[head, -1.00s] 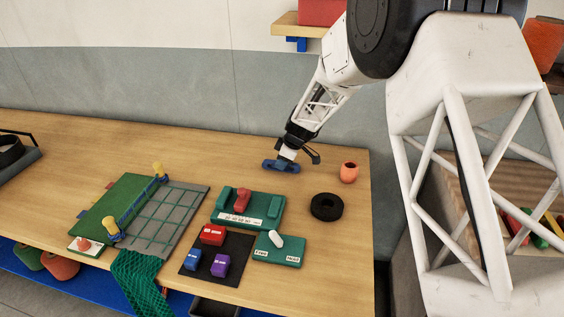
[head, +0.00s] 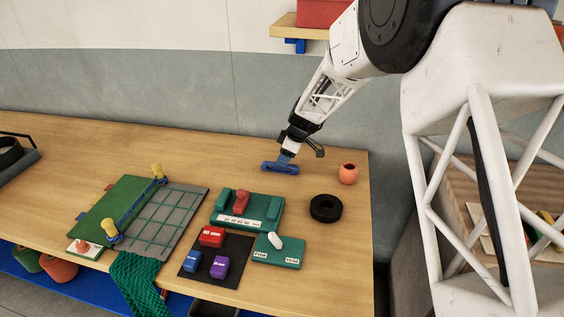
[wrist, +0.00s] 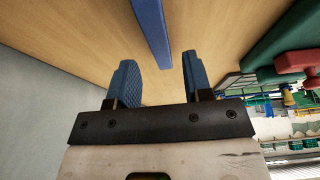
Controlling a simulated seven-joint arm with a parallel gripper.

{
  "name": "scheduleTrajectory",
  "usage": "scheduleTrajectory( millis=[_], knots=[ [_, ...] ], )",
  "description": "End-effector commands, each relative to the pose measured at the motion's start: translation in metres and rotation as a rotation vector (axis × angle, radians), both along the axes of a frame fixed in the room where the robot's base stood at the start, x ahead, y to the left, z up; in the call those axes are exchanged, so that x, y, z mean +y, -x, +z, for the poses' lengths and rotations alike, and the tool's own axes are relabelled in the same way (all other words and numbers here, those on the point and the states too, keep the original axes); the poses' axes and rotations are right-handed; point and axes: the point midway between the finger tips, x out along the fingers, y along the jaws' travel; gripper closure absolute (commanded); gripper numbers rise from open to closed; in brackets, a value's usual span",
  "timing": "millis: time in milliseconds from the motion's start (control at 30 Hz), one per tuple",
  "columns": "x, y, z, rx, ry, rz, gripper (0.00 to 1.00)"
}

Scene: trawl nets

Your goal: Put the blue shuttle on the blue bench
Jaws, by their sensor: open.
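The blue shuttle (head: 280,167) is a long, flat blue piece near the back right of the wooden table. In the wrist view a long blue bar (wrist: 152,35), apparently the shuttle, runs from the top edge down toward the gap between the fingers. My gripper (head: 284,159) is right at the shuttle in the head view; its blue fingers (wrist: 160,75) are apart in the wrist view, with the bar in line between them. Contact cannot be told. A long, low blue surface (head: 85,290), which may be the blue bench, lies below the table's front edge at lower left.
A green tray with a red handle (head: 241,202), a dark mat with coloured blocks (head: 236,247) and a green net board (head: 130,200) lie in front.

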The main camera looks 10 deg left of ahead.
Motion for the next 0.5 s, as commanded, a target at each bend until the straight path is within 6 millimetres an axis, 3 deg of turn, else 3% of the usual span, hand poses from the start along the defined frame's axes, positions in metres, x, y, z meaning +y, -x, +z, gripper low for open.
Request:
scheduleTrajectory(
  millis=[300,500],
  knots=[
    [-0.02,0.0,0.049,-0.002,-0.001,-0.001,0.54],
    [-0.029,0.0,0.068,0.0,0.0,0.0,0.54]
  ],
)
